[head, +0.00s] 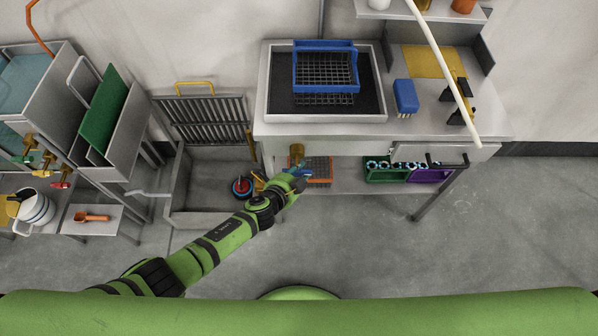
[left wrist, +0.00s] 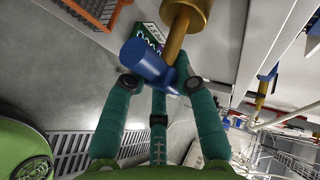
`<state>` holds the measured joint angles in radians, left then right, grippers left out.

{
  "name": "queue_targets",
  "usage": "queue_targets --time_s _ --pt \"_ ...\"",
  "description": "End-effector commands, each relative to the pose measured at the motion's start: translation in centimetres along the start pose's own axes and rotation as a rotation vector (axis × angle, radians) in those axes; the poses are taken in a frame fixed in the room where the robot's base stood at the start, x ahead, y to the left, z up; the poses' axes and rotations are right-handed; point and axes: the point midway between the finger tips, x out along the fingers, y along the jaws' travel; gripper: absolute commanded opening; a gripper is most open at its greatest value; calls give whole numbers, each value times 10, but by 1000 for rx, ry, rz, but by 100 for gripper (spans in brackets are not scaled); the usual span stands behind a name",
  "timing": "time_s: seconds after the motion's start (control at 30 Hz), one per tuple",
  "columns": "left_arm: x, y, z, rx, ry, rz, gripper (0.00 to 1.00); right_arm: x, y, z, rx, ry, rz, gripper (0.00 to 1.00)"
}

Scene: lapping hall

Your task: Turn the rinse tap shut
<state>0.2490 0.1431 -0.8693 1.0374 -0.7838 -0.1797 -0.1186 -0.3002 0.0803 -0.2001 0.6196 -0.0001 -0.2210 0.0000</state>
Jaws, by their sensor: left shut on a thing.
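The tap under the sink bench has a brass body (head: 297,150) and a blue handle (head: 305,172). In the left wrist view the brass stem (left wrist: 183,22) comes in from the top, with the blue handle (left wrist: 148,66) sticking out to the left. My left gripper (head: 296,178) reaches in below the bench front. Its teal fingers (left wrist: 160,88) are closed around the blue handle from both sides. The fingers partly cover the handle. My right gripper is not in view.
The bench (head: 335,130) with a sink and blue basket (head: 325,88) overhangs the tap. On the shelf below are an orange basket (head: 319,182) and green crate (head: 385,178). A floor basin (head: 205,218) lies left. Several brass taps (head: 45,162) stand far left.

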Motion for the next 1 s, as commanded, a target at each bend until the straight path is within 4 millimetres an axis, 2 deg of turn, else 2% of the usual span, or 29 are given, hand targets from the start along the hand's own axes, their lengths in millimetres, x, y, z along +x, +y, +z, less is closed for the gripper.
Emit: queue_targets --time_s 0.03,0.1,0.57,0.77,1.0 --pt "0 0 1 1 -2 -1 32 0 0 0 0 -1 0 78" --pt "0 0 1 1 -2 -1 52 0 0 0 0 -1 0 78" --pt "-6 -1 2 2 -3 -3 52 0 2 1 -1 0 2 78" --pt "-28 0 2 3 0 -2 52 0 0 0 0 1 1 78" --pt "-67 1 1 0 1 2 52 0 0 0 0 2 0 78"
